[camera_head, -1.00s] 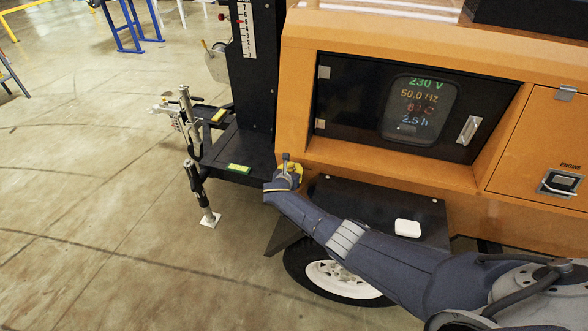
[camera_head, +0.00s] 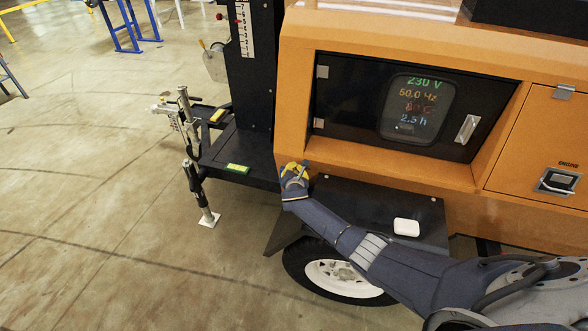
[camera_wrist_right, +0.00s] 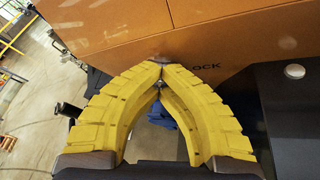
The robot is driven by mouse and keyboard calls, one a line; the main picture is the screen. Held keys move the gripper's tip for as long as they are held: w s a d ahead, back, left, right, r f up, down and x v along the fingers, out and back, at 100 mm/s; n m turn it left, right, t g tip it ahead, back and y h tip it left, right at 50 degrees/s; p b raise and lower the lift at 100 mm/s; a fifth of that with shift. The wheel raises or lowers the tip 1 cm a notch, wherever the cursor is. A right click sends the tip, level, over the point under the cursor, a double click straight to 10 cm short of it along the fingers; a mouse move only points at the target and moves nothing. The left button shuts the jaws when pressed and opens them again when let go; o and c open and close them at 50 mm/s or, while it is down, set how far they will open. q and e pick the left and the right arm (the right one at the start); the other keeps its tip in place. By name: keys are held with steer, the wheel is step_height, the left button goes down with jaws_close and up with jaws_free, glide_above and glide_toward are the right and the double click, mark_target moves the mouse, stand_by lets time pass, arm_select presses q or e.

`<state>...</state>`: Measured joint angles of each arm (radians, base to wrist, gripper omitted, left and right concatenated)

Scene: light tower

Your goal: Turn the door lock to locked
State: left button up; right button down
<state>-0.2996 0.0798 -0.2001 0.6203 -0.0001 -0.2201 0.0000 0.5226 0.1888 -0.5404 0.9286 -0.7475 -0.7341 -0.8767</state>
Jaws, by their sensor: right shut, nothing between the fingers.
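My right gripper (camera_head: 292,167) is at the lower left corner of the orange cabinet (camera_head: 400,175). In the right wrist view its yellow fingers (camera_wrist_right: 160,68) meet at the tips, shut with nothing between them, close to the orange panel (camera_wrist_right: 220,32). Lettering that ends in "LOCK" (camera_wrist_right: 206,66) shows on the panel just right of the fingertips; its start is hidden. A small grey metal piece (camera_wrist_right: 158,62) peeks out behind the tips; I cannot tell if it is the door lock. The lock's position cannot be read. My left gripper is not in view.
A black door with a lit display (camera_head: 418,105) and pale handle (camera_head: 467,130) is above. An engine latch (camera_head: 558,183) is at the right. A black fender (camera_head: 365,205) bearing a white box (camera_head: 407,227) lies below. A black mast (camera_head: 250,80) stands left.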

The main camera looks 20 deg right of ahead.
steer(key=shift+d+m+t+y, duration=0.15)
steer(key=shift+m+t+y, duration=0.15)
stand_by(0.5)
steer(key=c, duration=1.5)
jaws_free()
steer(key=shift+s, duration=0.1)
steer(key=shift+v, duration=5.9)
